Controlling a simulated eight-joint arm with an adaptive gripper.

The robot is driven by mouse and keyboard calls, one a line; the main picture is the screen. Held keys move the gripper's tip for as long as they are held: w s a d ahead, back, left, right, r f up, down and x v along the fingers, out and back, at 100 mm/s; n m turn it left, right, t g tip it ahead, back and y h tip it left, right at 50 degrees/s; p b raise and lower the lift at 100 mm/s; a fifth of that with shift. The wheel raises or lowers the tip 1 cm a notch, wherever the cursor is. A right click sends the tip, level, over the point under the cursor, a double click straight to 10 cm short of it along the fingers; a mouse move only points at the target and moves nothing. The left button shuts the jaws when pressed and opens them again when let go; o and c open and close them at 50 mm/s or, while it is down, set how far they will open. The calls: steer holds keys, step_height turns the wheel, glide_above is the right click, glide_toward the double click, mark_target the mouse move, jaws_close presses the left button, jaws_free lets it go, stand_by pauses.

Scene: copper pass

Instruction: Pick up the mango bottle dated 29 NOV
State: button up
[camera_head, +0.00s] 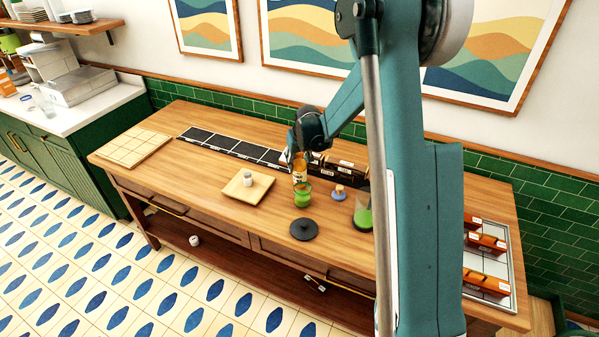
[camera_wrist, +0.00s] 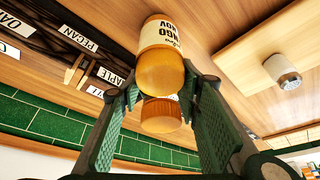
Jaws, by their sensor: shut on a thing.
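My gripper (camera_head: 299,155) is shut on an amber-orange bottle (camera_head: 299,171) with a white label. In the wrist view, the bottle (camera_wrist: 161,68) is between the two green fingers (camera_wrist: 152,88). Its label appears upside down and partly turned away; I can read the ends "NGO" and "NOV", but not the day number. A rounded, ridged orange-brown piece (camera_wrist: 161,114) shows just below it in that view; I cannot tell whether it is the bottle's cap. In the head view the bottle stands out just behind a green cup (camera_head: 303,194). I cannot tell whether its base touches the table.
A black labelled rack (camera_head: 238,147) runs behind the gripper, with labels such as PECAN and MAPLE. A wooden board (camera_head: 234,190) bears a small white-and-grey jar (camera_head: 262,181). A black disc (camera_head: 304,230) and a green-filled glass (camera_head: 363,212) stand nearby. A tray (camera_head: 513,262) of orange packs is at right.

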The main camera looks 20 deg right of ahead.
steer(key=shift+r, duration=0.15)
steer(key=shift+r, duration=4.85)
